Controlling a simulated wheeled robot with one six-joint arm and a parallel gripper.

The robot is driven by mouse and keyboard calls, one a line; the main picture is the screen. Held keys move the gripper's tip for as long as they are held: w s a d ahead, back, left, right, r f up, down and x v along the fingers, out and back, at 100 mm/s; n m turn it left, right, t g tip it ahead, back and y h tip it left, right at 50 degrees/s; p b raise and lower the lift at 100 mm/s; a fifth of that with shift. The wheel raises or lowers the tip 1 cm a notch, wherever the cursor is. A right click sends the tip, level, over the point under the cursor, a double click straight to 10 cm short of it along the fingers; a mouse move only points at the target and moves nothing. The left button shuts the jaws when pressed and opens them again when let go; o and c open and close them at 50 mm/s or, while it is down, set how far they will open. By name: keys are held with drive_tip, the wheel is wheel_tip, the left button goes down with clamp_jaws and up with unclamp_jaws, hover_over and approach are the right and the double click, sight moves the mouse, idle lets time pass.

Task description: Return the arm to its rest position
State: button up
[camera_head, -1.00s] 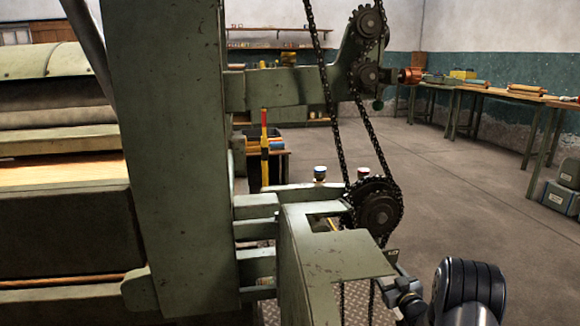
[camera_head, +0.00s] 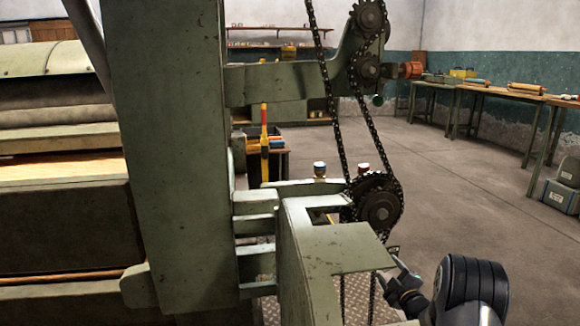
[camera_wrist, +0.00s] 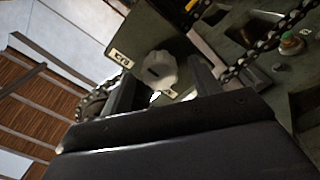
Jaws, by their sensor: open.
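My gripper (camera_head: 404,274) is at the lower right of the head view, beside the green machine's (camera_head: 345,250) front plate and below the large sprocket. In the wrist view its two dark fingers (camera_wrist: 165,84) are spread apart. A pale grey knob (camera_wrist: 160,68) on the machine shows between and beyond them. Nothing is clearly held. I cannot tell the exact gap between the fingers and the knob. My black wrist section (camera_head: 470,288) is right of the gripper.
A chain (camera_head: 333,105) runs over the upper sprockets and the large lower sprocket (camera_head: 379,208), close to my gripper. A small label (camera_wrist: 121,58) is near the knob. Workbenches (camera_head: 480,90) line the far right wall, with grey boxes (camera_head: 561,197) below.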

drive_tip(key=n, duration=0.5)
drive_tip(key=shift+n, duration=0.3)
drive_tip(key=n, duration=0.4)
drive_tip(key=shift+n, duration=0.4)
drive_tip(key=shift+r, duration=0.1)
